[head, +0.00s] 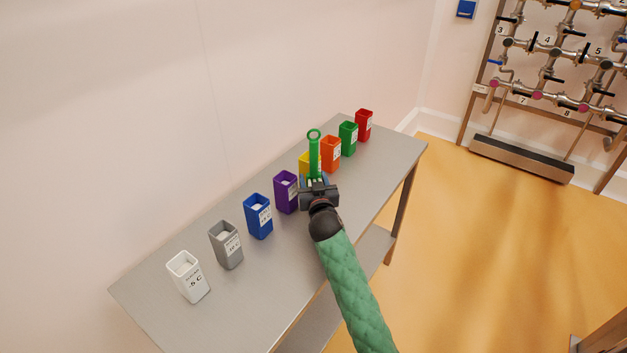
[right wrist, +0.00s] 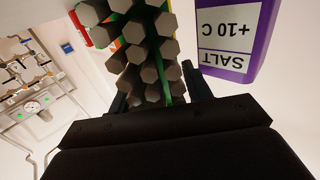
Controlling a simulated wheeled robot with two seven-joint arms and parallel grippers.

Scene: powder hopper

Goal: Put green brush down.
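The green brush (head: 314,153) shows in the head view above the grey table, its ring-ended handle pointing up the picture. My right gripper (head: 317,183) is at its lower end, in front of the yellow container. In the right wrist view my right gripper's two dark fingers (right wrist: 158,98) stand on either side of the brush, whose thick grey bristle bundles (right wrist: 137,54) and bits of green show between and beyond them. The gripper appears shut on the brush; the exact contact is hidden. My left gripper is not in view.
On the table (head: 290,262) stands a row of open containers: white (head: 190,282), grey (head: 229,250), blue (head: 259,221), purple (head: 287,197), yellow (head: 304,160), orange (head: 331,154), green (head: 348,139) and red (head: 364,126). The table's front strip is mostly bare. A pipe rack (head: 545,95) stands at the far right.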

